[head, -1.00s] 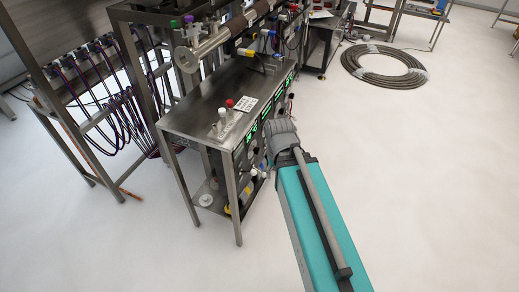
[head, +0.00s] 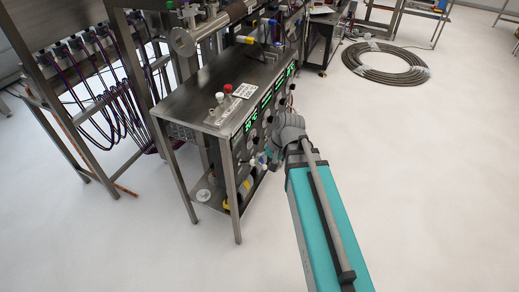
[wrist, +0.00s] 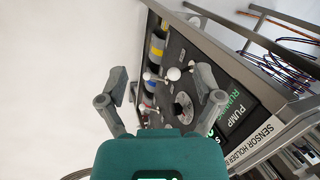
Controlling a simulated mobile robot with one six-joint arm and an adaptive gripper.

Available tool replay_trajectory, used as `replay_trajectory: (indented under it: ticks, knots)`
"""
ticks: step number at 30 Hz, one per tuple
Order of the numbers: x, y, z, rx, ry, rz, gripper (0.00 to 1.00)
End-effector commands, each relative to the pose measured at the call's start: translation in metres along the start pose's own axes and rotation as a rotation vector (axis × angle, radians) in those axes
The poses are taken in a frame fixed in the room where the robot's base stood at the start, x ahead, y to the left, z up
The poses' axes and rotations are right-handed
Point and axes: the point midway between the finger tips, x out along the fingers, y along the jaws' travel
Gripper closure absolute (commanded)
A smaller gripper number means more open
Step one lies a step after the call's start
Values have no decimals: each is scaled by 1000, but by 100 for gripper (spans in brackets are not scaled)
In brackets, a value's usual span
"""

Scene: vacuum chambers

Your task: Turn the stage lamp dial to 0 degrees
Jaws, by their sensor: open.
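The bench's front control panel (head: 262,118) carries green displays and several round knobs. In the wrist view a round dial (wrist: 183,107) with a light ring and dark centre sits on the dark panel, beyond my fingers and nearer the right one. I cannot read its label or angle, nor tell if it is the stage lamp dial. My gripper (wrist: 160,84) is open and empty, its two grey fingers spread in front of the panel. In the head view my arm covers part of the panel and mostly hides the gripper.
White-balled levers (wrist: 173,74) stick out near the dial. A green-lit PUMP RUNNING display (wrist: 236,108) lies to the right. On the bench top (head: 190,103) stand red and white knobs (head: 223,93). A coiled hose (head: 384,62) lies on otherwise open floor.

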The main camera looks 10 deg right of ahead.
Motion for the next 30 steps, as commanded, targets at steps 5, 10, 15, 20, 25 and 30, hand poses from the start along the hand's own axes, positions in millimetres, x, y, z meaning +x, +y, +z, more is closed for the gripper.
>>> replay_trajectory:
  ticks: [5, 10, 15, 20, 25, 30]
  knots:
    - [35, 5, -24, 153, -10, -144, 16]
    - [54, 7, -44, 297, -31, -282, 16]
    - [69, 11, -66, 439, -61, -420, 16]
    - [80, 17, -88, 569, -101, -550, 16]
    - [89, 27, -111, 702, -153, -688, 16]
    - [94, 40, -135, 828, -218, -826, 16]
